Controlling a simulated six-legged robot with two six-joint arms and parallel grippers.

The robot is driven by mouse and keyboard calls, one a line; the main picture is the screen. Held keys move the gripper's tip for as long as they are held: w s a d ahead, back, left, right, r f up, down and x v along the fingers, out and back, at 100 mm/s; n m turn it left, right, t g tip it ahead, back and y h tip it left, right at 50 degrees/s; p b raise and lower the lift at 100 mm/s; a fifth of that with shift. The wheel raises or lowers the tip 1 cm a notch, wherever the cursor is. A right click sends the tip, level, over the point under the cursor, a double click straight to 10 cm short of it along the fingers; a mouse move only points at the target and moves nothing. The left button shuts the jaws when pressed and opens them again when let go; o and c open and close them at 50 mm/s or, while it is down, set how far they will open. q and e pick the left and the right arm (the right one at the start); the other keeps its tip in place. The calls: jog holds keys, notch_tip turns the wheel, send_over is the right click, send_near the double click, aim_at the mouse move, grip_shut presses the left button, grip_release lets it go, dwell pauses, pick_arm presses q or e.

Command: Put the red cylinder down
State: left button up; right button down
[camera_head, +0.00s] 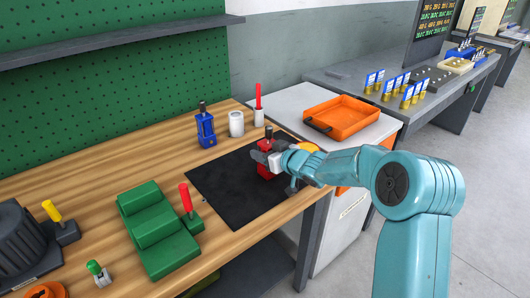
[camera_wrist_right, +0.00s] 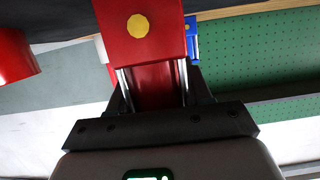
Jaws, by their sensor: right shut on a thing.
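My right gripper (camera_head: 277,160) is over the black mat (camera_head: 225,187) on the wooden bench. It is shut on a red thing with a dark top, the red cylinder (camera_head: 265,172), which the fingers partly cover. In the right wrist view the red cylinder (camera_wrist_right: 140,60) fills the space between the fingers and shows a yellow round spot; its outline looks boxy there. I cannot tell whether its bottom touches the mat. My left gripper is not in view.
A blue tool (camera_head: 206,130), a white cylinder (camera_head: 236,124) and a red-handled tool (camera_head: 259,105) stand behind the mat. A green block fixture (camera_head: 158,232) is left of it. An orange tray (camera_head: 341,117) lies right. The mat's left part is clear.

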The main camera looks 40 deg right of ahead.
jog(key=shift+c, duration=2.4)
grip_release()
jog(key=shift+r, duration=0.15)
jog(key=v, duration=1.2)
jog(key=shift+p, duration=0.45)
